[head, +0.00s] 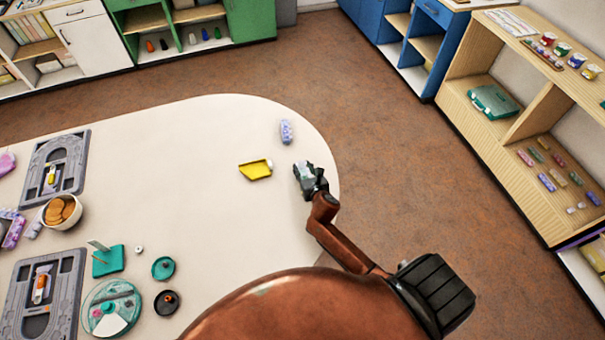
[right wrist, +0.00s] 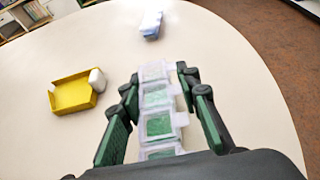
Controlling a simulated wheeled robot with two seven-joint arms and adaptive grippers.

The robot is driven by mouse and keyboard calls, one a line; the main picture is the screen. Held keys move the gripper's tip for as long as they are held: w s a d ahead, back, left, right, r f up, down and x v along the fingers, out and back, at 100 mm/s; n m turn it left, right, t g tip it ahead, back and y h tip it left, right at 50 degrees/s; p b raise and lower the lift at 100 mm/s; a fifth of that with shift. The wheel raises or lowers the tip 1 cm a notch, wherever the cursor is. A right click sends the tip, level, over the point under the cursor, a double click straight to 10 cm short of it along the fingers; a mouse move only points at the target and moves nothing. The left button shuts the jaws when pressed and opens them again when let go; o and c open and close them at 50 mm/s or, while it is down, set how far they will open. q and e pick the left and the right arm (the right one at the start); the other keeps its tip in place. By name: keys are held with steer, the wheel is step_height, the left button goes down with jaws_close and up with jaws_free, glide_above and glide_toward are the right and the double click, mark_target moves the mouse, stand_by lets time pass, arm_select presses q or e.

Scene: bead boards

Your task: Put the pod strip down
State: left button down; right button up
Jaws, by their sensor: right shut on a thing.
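A clear pod strip (right wrist: 157,112) with green contents in its compartments is between the fingers of my right gripper (right wrist: 158,95). The right gripper is shut on it. In the head view the right gripper (head: 305,178) is over the right end of the cream table (head: 215,200), and the strip there is small and mostly hidden by it. I cannot tell whether the strip touches the table. A second strip, bluish (head: 286,131), lies on the table beyond the gripper; it also shows in the right wrist view (right wrist: 151,24). My left gripper is not in view.
A yellow tray (head: 254,170) with a white item at its end lies left of the gripper. Grey boards (head: 72,150), a bowl (head: 62,211) and teal items (head: 108,261) stand at the left. The table's middle is clear. Shelves (head: 490,70) stand at the right.

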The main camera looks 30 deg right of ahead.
mark_target(303, 173)
step_height(303, 173, down, 3)
steer(key=shift+a+r+b, duration=0.1)
steer(key=shift+b, duration=0.3)
steer(key=shift+f, duration=0.25)
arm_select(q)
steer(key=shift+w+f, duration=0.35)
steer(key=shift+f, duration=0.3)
arm_select(e)
steer(key=o, duration=1.1)
steer(key=shift+f, duration=0.1)
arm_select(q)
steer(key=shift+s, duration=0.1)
arm_select(e)
steer(key=shift+s, duration=0.1)
steer(key=shift+r, duration=0.3)
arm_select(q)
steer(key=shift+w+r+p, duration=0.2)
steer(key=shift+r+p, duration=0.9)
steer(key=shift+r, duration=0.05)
arm_select(e)
steer(key=v, duration=1.2)
